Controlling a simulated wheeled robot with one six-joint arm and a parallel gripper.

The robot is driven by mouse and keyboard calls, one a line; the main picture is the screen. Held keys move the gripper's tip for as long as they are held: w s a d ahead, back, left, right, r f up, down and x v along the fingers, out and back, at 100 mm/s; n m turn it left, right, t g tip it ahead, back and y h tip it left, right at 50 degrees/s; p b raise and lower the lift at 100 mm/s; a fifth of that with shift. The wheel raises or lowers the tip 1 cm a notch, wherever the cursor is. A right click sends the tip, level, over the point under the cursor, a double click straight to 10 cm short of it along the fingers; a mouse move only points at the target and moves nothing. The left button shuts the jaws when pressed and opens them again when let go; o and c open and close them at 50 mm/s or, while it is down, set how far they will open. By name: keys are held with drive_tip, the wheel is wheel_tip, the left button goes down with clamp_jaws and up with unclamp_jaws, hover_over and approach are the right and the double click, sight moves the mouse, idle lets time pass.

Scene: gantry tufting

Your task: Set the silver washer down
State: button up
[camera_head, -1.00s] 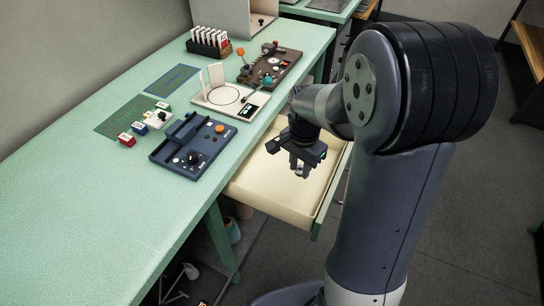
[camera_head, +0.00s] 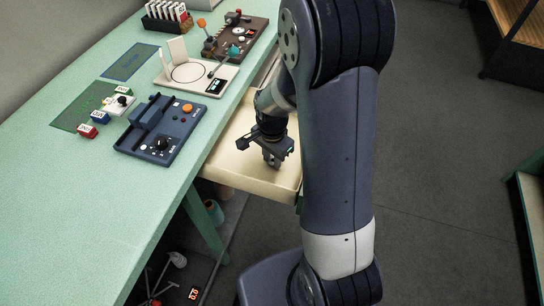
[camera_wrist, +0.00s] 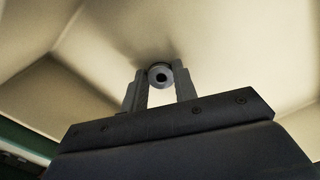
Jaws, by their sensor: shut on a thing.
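My gripper (camera_head: 272,160) is over the open cream drawer (camera_head: 226,164), its fingers pointing down. In the wrist view the two fingers (camera_wrist: 160,88) are shut on the silver washer (camera_wrist: 161,68), a small grey ring with a dark hole. It sits between the fingertips, with the pale drawer interior (camera_wrist: 100,50) behind it. I cannot tell whether the washer touches the drawer floor. The washer is too small to make out in the head view.
The green bench (camera_head: 90,215) carries a blue device with a knob (camera_head: 160,128), a white plate with a circle (camera_head: 196,74), a brown control panel (camera_head: 240,38) and several small coloured blocks. Items lie on the floor below the bench.

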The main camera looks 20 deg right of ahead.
drive_tip(key=shift+f, duration=0.1)
drive_tip(key=o, duration=1)
drive_tip(key=shift+c, duration=0.2)
wheel_tip(320, 180, up, 12)
drive_tip(key=p, duration=0.1)
